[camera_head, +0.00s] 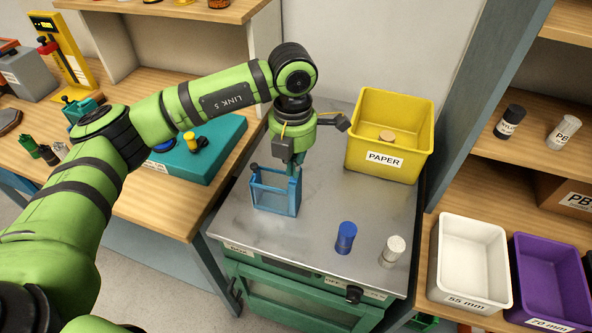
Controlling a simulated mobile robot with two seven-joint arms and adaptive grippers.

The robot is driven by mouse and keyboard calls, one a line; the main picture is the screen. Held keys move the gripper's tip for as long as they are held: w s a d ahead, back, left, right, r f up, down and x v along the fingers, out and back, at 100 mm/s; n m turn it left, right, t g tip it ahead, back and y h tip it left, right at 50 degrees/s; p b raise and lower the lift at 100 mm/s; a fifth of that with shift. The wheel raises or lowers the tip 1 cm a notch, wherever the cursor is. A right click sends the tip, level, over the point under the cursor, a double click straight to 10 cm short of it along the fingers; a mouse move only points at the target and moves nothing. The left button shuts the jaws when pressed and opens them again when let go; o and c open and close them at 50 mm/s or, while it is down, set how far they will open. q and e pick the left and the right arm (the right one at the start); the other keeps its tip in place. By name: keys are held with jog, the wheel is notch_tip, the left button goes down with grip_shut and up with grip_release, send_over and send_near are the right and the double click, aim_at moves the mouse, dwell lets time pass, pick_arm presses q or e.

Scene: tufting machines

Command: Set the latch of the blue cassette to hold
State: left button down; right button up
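The blue cassette (275,207), an open box-like frame, stands upright on the grey metal top of the green cabinet. A small dark piece shows at its upper left corner; I cannot tell whether it is the latch or how it is set. My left gripper (294,170) points down at the cassette's right rear edge, very near or touching it. Its fingers are small and partly hidden, so I cannot tell whether they are open or shut. My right gripper is out of view.
A yellow PAPER bin (421,160) stands behind right of the cassette. A blue cylinder (346,238) and a white-capped jar (392,250) stand at the front right. A teal box (215,150) is on the left wooden bench. The metal top (320,215) is clear between them.

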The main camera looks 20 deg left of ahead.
aim_at(293, 179)
pick_arm(q)
jog(key=shift+r+p, duration=1.3)
jog(key=shift+r, duration=1.75)
jog(key=shift+s+f, duration=0.1)
